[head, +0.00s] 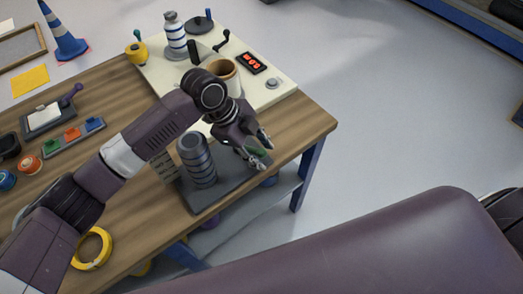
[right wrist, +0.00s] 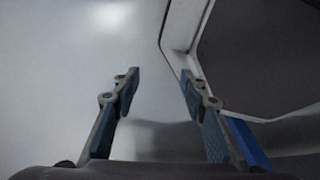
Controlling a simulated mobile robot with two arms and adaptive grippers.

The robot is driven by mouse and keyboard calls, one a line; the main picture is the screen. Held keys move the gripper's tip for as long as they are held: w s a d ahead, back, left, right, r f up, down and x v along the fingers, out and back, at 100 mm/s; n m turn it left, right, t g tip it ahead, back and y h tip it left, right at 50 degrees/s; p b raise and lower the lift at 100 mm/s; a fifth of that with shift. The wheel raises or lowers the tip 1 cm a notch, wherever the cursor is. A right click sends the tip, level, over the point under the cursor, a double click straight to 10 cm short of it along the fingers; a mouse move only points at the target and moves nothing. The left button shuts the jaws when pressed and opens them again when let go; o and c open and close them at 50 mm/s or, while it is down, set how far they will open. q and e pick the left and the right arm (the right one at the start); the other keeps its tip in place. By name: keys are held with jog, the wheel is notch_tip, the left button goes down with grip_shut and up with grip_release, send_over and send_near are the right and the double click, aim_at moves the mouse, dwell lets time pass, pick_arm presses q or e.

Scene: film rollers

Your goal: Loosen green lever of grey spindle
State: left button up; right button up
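The grey spindle (head: 197,160) is a ribbed upright cylinder on a dark grey base plate (head: 210,195) at the table's front right corner. A small part of a green lever (head: 261,151) shows at the right of the base, mostly hidden by my left gripper. My left gripper (head: 263,148) reaches over the base to the right of the cylinder, fingers apart around the green part. I cannot tell whether they touch it. My right gripper (right wrist: 158,82) is open and empty in the right wrist view, away from the spindle.
A cream board (head: 285,88) behind holds a striped bottle (head: 175,33), a tan cup (head: 226,72) and a red-lit black box (head: 251,62). A yellow ring (head: 92,262) lies at the front left. A blue cone (head: 65,35) stands beyond the table.

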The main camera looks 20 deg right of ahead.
pick_arm(q)
jog(key=c, duration=0.8)
grip_shut()
pick_arm(e)
jog(key=shift+s, duration=0.7)
